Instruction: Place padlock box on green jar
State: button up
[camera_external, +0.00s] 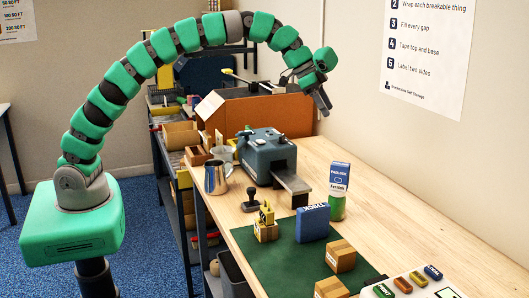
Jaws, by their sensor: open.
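The padlock box (340,174), blue and white with printed lettering, stands upright on top of the green jar (337,208). The jar stands on the wooden table near the right wall, and its upper part is hidden by the box. My gripper (324,104) is open and empty.
A grey-blue machine (267,155) with a metal plate stands left of the jar. A blue box (312,222), a yellow item (266,214) and small cartons (340,256) are on or by the green mat (275,262). A metal jug (216,178) and a stamp (251,200) stand at the left edge.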

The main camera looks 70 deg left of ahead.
jog(key=s+a+r+n+t, duration=0.1)
jog(key=s+a+r+t, duration=0.1)
jog(key=r, duration=0.5)
jog(key=s+a+r+n+t, duration=0.1)
jog(key=s+a+r, duration=0.15)
jog(key=r, duration=0.45)
jog(key=s+a+r+n+t+y, duration=0.1)
jog(key=s+a+r, duration=0.4)
jog(key=s+r, duration=0.6)
jog(key=s+a+r+n+t+y, duration=0.2)
jog(key=s+a+r+n+t, duration=0.2)
jog(key=s+r, duration=0.8)
jog(key=shift+s+a+r+n+t+y, duration=0.15)
jog(key=shift+a+r+n+t+y, duration=0.15)
jog(key=shift+a+t, duration=0.9)
notch_tip(320, 180, down, 10)
jog(key=b, duration=1)
